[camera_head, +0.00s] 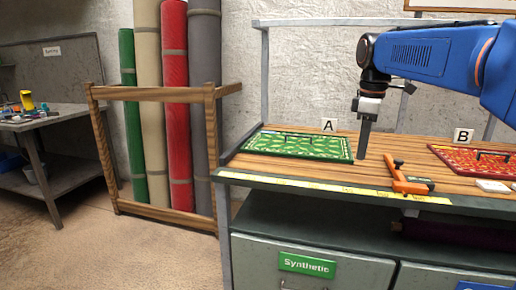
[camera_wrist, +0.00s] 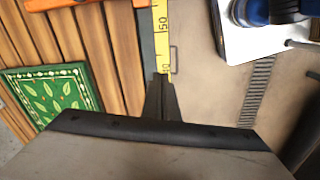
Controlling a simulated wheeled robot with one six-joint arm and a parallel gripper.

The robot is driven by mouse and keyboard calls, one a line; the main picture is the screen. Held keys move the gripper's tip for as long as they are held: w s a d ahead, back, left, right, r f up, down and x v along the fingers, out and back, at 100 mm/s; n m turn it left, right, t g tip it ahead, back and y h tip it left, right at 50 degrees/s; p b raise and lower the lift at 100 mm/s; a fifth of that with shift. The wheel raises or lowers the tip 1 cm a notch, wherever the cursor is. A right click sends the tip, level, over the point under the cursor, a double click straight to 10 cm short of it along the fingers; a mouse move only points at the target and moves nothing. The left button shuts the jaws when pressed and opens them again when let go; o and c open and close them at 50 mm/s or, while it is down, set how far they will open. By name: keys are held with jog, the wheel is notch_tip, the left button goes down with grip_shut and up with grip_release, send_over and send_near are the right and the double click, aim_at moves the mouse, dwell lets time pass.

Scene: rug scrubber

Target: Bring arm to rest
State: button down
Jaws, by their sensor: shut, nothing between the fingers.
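My gripper (camera_head: 363,150) is at the end of my blue arm, pointing down over the workbench, with its fingers together and nothing between them. In the head view it shows just right of the green patterned rug sample (camera_head: 298,145) marked A. In the wrist view my gripper (camera_wrist: 163,82) shows its fingertips close to the yellow measuring strip (camera_wrist: 161,35). The green sample (camera_wrist: 58,98) is to its left there. I cannot tell the exact height of the fingertips above the bench.
An orange tool (camera_head: 402,178) lies near the bench's front edge, right of my gripper. A red rug sample (camera_head: 478,160) marked B lies at the right. Rolled rugs (camera_head: 175,95) stand in a wooden rack at the left. The floor (camera_head: 90,245) before the rack is clear.

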jog(key=s+f+m+t, duration=0.2)
jog(key=s+f+m, duration=0.4)
jog(key=s+f, duration=0.5)
jog(key=s+f+m+t, duration=0.2)
jog(key=s+f+m, duration=0.4)
jog(key=s+f, duration=0.6)
jog(key=s, duration=0.5)
jog(key=shift+d+f, duration=0.15)
jog(key=shift+f, duration=0.1)
